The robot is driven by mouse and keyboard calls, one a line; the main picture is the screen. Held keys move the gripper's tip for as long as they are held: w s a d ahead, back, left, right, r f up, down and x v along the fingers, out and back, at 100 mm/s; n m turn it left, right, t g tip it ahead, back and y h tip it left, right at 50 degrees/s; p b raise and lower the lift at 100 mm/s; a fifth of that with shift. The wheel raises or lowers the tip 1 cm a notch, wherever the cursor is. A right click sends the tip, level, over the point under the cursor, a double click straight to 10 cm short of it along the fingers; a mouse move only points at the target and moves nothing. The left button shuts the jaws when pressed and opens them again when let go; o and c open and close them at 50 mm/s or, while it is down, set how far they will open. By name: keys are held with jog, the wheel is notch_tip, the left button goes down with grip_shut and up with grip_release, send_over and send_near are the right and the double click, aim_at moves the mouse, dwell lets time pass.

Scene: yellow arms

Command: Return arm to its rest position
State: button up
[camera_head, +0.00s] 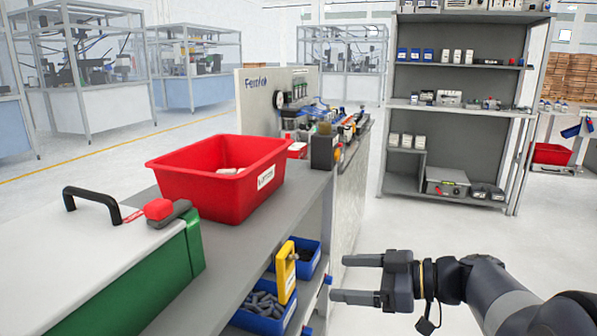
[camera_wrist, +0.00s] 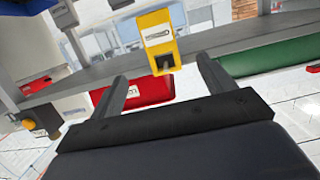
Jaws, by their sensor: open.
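My gripper (camera_head: 358,279) is open and empty at the lower right of the head view, its two dark fingers pointing left toward the workbench. My dark arm reaches in from the bottom right corner. In the wrist view my gripper (camera_wrist: 162,85) shows its two fingers spread apart, with nothing between them. A yellow device (camera_head: 286,272) hangs at the bench's side, left of my gripper and apart from it. The yellow device also shows beyond the fingers in the wrist view (camera_wrist: 171,36).
A red bin (camera_head: 215,192) stands on the grey bench (camera_head: 268,222), beside a green case with a pale lid (camera_head: 75,262). Blue bins (camera_head: 283,316) sit on the lower shelf. A grey shelf rack (camera_head: 460,140) stands behind. The floor between bench and rack is clear.

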jog(key=x, duration=0.9)
jog(key=shift+a+f+b, duration=0.1)
jog(key=shift+a+b, duration=0.2)
jog(key=shift+b, duration=0.05)
jog(key=shift+d+r+p, duration=0.1)
jog(key=shift+r+p, duration=0.25)
jog(key=shift+p, duration=0.35)
jog(key=shift+s+d+r+p, duration=0.15)
jog(key=shift+d+r+p, duration=0.3)
jog(key=shift+p, duration=0.8)
jog(key=b, duration=0.3)
send_near(290, 271)
jog(key=shift+s+d+r+h, duration=0.1)
jog(key=shift+s+d+h, duration=0.2)
jog(key=shift+s+d, duration=0.45)
